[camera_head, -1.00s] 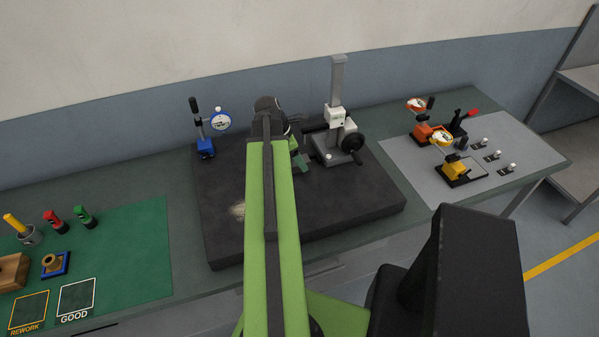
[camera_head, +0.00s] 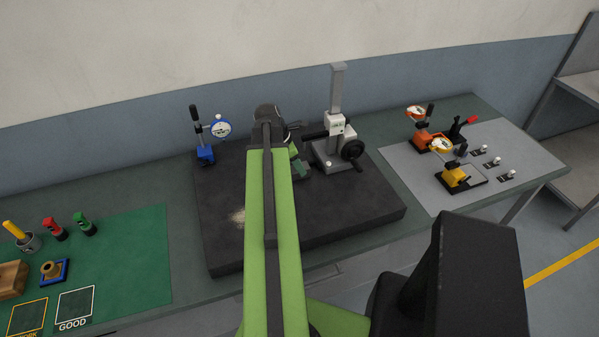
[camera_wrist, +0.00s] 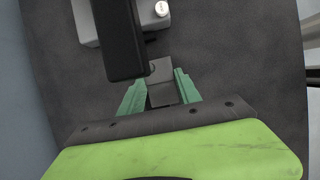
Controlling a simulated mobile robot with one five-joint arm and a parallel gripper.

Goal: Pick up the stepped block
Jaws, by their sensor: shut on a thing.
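The stepped block (camera_wrist: 163,93) is a small grey piece with a lighter and a darker level. In the wrist view it sits between the two green fingers of my gripper (camera_wrist: 161,78), which is shut on it. In the head view my gripper (camera_head: 300,166) is over the back part of the dark surface plate (camera_head: 340,215), left of the height gauge stand. My arm hides most of the gripper there, and I cannot make out the block. I cannot tell whether the block touches the plate.
The grey height gauge stand (camera_head: 337,128) is close to the right of my gripper. A blue-based dial indicator (camera_head: 205,155) stands at the plate's back left. A green mat (camera_head: 130,250) lies left, and a grey mat (camera_head: 415,175) with orange and yellow indicator stands lies right.

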